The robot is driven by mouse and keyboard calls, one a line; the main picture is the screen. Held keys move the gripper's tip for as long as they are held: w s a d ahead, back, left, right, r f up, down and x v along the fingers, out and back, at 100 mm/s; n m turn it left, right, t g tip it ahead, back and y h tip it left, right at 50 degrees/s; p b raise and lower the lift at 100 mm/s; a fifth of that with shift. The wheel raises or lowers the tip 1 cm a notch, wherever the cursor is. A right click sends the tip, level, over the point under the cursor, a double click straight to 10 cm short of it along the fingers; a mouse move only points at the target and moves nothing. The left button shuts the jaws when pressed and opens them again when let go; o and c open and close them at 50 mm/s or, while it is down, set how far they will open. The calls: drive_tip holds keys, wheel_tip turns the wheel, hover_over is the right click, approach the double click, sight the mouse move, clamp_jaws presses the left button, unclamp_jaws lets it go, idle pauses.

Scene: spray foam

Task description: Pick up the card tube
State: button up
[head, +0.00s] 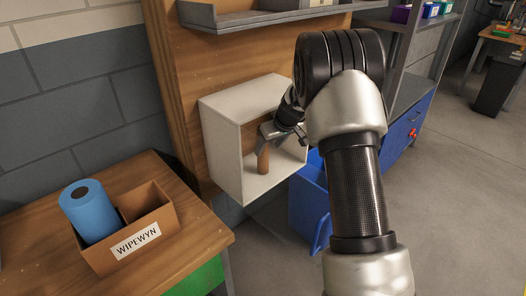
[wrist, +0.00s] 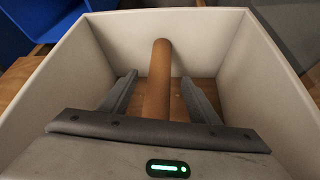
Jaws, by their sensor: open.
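The card tube (head: 263,160) is a brown cylinder standing inside a white open-fronted box (head: 225,151) on the wooden panel. In the wrist view the tube (wrist: 159,80) runs up the middle of the picture. My gripper (head: 268,136) reaches into the box at the tube's upper part. In the wrist view my gripper (wrist: 158,84) is open, with one dark finger on each side of the tube and a visible gap on both sides. The tube's near end is hidden behind the gripper body.
The box walls stand close around my gripper. A grey shelf (head: 262,16) is above. A blue bin (head: 309,205) is below right. A wooden table (head: 190,262) at left carries a cardboard box (head: 118,259) labelled WIPEWYN with a blue roll (head: 88,209). Open floor lies at right.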

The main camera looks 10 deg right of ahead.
drive_tip(key=b+x, duration=0.1)
drive_tip(key=x, duration=0.4)
drive_tip(key=shift+w, duration=0.15)
drive_tip(key=c, duration=1.1)
drive_tip(key=shift+c, duration=0.2)
